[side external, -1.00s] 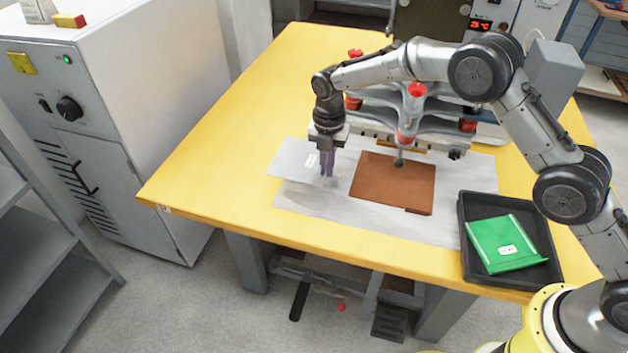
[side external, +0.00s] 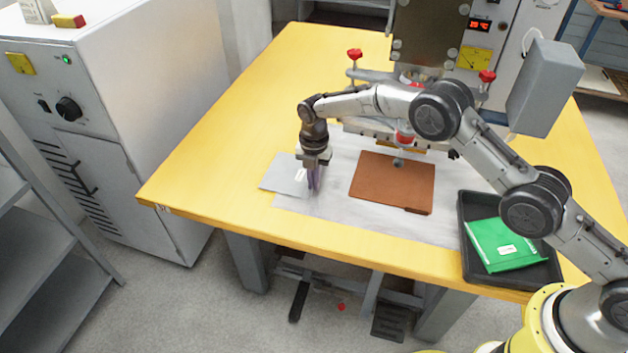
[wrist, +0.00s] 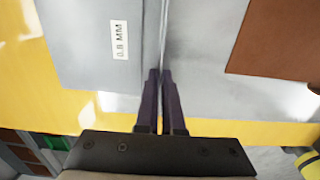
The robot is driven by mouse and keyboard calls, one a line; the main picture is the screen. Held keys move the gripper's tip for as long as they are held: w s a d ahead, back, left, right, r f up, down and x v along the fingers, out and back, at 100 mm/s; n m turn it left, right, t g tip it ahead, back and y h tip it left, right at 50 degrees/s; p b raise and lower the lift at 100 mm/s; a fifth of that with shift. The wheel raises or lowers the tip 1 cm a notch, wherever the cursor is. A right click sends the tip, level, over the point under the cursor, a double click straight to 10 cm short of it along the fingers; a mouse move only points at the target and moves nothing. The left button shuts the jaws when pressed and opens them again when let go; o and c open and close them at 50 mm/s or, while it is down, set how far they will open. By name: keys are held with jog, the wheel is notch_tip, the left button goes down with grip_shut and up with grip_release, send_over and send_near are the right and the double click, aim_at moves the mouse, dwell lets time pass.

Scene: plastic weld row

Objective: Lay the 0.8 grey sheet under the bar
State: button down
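The grey sheet (side external: 283,175) lies at the left, partly over the left edge of the pale mat. In the wrist view the grey sheet (wrist: 85,40) carries a white "0.8 MM" label. My gripper (side external: 314,186) is at its right edge, fingers pointing down. In the wrist view my gripper (wrist: 160,72) has its two dark fingers close together on that edge, which appears as a thin upright strip between them. The bar (side external: 362,131) is the grey beam of the press behind the mat, partly hidden by my arm. The sheet is in front and left of it.
A brown sheet (side external: 392,182) lies on the pale mat (side external: 345,212) right of my gripper. A black tray (side external: 468,255) with green sheets (side external: 505,245) stands at the front right. The yellow table (side external: 240,130) is clear at the left.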

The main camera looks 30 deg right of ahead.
jog(key=shift+f, duration=0.15)
jog(key=c, duration=1)
grip_release()
jog(key=shift+c, duration=0.2)
notch_tip(320, 180, up, 12)
